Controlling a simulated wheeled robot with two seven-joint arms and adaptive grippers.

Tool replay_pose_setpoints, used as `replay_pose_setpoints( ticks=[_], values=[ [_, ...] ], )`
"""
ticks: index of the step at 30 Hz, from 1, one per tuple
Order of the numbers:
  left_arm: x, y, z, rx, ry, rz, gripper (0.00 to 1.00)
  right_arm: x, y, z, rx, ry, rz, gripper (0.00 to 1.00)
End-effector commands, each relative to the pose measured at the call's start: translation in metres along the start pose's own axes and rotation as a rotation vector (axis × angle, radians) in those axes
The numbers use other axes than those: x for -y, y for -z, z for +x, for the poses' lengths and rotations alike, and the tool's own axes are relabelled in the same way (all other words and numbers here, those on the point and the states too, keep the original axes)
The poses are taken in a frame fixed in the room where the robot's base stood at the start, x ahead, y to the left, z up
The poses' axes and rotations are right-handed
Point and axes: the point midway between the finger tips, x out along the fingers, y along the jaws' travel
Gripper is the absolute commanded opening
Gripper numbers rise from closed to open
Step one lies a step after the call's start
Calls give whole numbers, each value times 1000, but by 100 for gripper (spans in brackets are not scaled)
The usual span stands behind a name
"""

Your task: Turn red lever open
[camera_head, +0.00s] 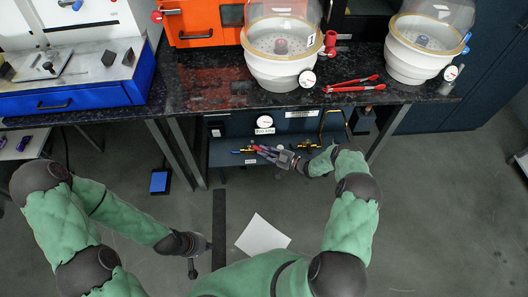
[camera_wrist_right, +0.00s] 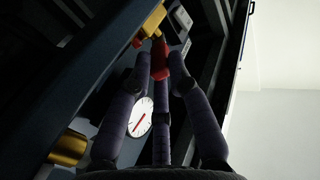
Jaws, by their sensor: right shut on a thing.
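The red lever (camera_head: 257,148) sits on a brass valve fitting at the panel under the dark bench. In the right wrist view the red lever (camera_wrist_right: 159,62) points down from the brass fitting (camera_wrist_right: 150,22), between my fingertips. My right gripper (camera_head: 268,153) is shut on the lever; its fingers (camera_wrist_right: 160,84) show close around it in the right wrist view, hiding its lower end. My left gripper (camera_head: 197,250) hangs low over the floor, away from the panel; its fingers are too dark and small to tell whether it is open.
A white gauge (camera_head: 264,121) is above the lever. A second brass fitting (camera_head: 284,158) and a yellow pipe (camera_head: 332,118) are to its right. Table legs (camera_head: 190,150) flank the panel. The bench (camera_head: 215,90) carries two domed white vessels and red tongs (camera_head: 352,86).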

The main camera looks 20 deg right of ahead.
Motion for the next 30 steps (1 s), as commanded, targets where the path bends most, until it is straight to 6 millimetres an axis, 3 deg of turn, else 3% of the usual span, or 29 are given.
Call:
replay_pose_setpoints(
  ticks=[6,7,9,22,30],
  values=[
    [0,0,0,0,0,0,0,1,-4,-1,7,-4,4,0],
    [0,0,0,0,0,0,0,1,-3,-1,7,-4,4,22],
    [0,0,0,0,0,0,0,0,-3,-1,6,-4,4,42],
    [0,0,0,0,0,0,0,0,-1,-5,2,-3,1,43],
    [0,0,0,0,0,0,0,-1,-1,-49,3,-6,2,43]
  ],
)
